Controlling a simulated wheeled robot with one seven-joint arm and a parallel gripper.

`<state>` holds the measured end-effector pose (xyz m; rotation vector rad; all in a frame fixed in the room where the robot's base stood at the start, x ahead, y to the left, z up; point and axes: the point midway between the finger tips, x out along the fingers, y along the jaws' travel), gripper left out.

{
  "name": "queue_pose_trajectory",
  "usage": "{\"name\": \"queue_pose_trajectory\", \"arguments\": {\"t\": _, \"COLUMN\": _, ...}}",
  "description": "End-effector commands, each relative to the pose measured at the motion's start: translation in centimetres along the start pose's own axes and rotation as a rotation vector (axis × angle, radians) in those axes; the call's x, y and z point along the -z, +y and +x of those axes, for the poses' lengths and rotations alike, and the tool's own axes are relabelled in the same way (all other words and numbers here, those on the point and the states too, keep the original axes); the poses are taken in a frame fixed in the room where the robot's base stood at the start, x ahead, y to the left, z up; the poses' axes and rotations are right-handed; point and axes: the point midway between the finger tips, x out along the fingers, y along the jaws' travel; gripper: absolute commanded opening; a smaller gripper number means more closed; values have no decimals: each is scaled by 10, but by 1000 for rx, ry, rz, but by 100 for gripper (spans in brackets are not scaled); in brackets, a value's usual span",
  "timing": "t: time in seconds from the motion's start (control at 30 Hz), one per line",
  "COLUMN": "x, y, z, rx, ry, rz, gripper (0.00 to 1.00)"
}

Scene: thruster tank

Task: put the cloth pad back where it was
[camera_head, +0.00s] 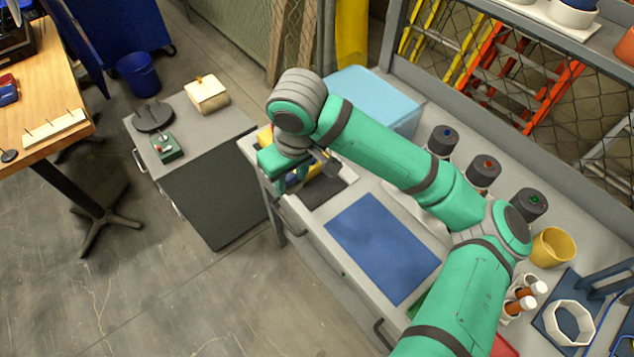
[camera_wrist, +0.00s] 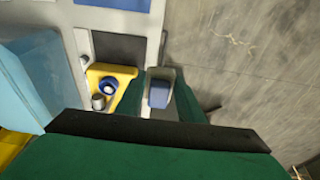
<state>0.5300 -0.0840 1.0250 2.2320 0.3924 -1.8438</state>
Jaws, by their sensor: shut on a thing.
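My gripper (camera_head: 290,180) is over the left end of the grey bench in the head view, beside a yellow tray (camera_head: 322,166). In the wrist view its two green fingers are shut on a small blue-and-grey block (camera_wrist: 158,94), which looks like the cloth pad. The fingers hide the pad's sides. The yellow tray also shows in the wrist view (camera_wrist: 122,72), left of the fingers, with a round blue-and-white thing (camera_wrist: 108,86) and a small metal cylinder (camera_wrist: 98,102) in it. I cannot tell whether the pad touches the bench.
A dark mat (camera_head: 328,192) and a blue mat (camera_head: 385,245) lie bare on the bench. A light blue box (camera_head: 372,95) stands behind my gripper. Several dark-capped jars (camera_head: 443,139) line the back. A low grey cabinet (camera_head: 215,175) stands to the left, across a floor gap.

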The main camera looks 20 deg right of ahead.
Motion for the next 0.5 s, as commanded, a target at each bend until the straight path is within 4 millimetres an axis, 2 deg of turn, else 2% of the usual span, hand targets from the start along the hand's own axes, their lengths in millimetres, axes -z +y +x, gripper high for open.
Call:
{"name": "queue_pose_trajectory", "arguments": {"t": 0.23, "x": 0, "y": 54, "z": 25, "rx": 2, "ry": -1, "rz": 8, "gripper": 9}}
{"name": "queue_pose_trajectory", "arguments": {"t": 0.5, "x": -3, "y": 86, "z": 65, "rx": 2, "ry": -1, "rz": 3, "gripper": 9}}
